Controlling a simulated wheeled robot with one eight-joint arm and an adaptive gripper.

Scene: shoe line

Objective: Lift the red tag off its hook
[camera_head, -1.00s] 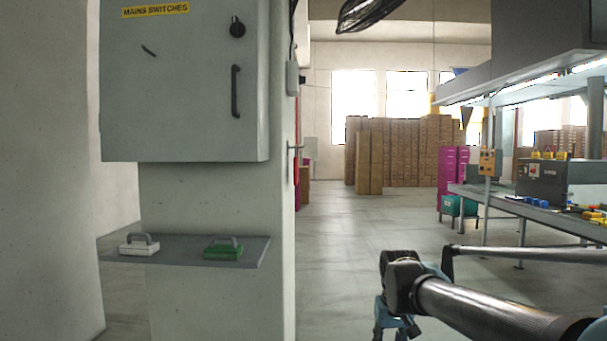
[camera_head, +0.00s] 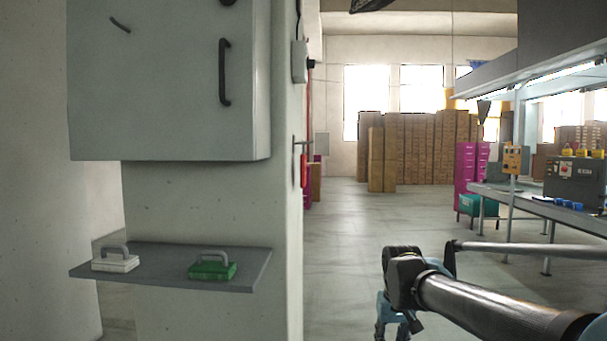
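A small red tag (camera_head: 304,170) hangs from a dark hook (camera_head: 299,144) on the right side of the pale pillar. It is seen nearly edge-on and small, so its shape and how it sits on the hook are unclear. My arm reaches in from the lower right, and its dark end joint with blue-grey parts below (camera_head: 396,318) is cut by the bottom edge. It is well apart from the tag, lower and to the right. Whether the fingers are open or shut does not show.
A grey cabinet (camera_head: 165,90) juts from the pillar (camera_head: 200,205). Below it, a shelf (camera_head: 150,272) holds a white block (camera_head: 115,260) and a green block (camera_head: 212,266), both with grey handles. A workbench (camera_head: 560,212) stands right. The floor (camera_head: 345,220) right of the pillar is open.

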